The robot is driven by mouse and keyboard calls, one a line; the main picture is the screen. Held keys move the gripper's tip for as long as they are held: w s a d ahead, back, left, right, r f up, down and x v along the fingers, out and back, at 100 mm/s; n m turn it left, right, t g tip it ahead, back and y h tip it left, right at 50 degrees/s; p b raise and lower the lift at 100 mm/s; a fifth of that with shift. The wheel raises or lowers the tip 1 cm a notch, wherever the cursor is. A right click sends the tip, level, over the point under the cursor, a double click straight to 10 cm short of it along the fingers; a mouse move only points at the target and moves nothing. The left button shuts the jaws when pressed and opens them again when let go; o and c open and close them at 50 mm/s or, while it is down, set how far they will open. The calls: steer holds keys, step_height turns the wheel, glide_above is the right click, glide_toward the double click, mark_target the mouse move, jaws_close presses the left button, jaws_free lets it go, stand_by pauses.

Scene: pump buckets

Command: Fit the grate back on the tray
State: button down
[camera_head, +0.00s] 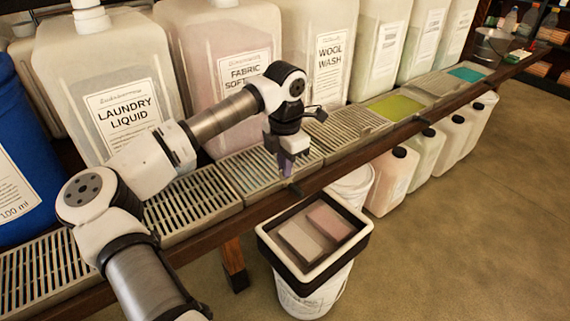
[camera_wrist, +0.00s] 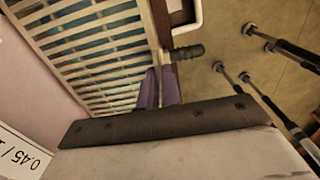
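A pale slatted grate (camera_head: 262,170) lies over a tray on the long wooden shelf, below my gripper. It fills the upper left of the wrist view (camera_wrist: 95,50). My gripper (camera_head: 287,165) points down at the grate's front edge. In the wrist view its purple fingertips (camera_wrist: 160,88) are close together, one on each side of the grate's light edge bar, and look shut on it. The contact itself is partly hidden. I cannot tell whether the grate is seated or slightly raised. Farther right, a tray with a yellow-green surface (camera_head: 396,107) shows no slats.
Large labelled jugs (camera_head: 112,95) stand close behind the trays. A black lever (camera_wrist: 188,52) sticks out just beside the fingers. Below the shelf's front edge stands a white bucket (camera_head: 315,292) with a black-rimmed bin on top. Open floor lies at right.

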steer(key=shift+f, duration=0.25)
stand_by(0.4)
steer(key=c, duration=1.5)
jaws_free()
steer(key=shift+c, duration=0.2)
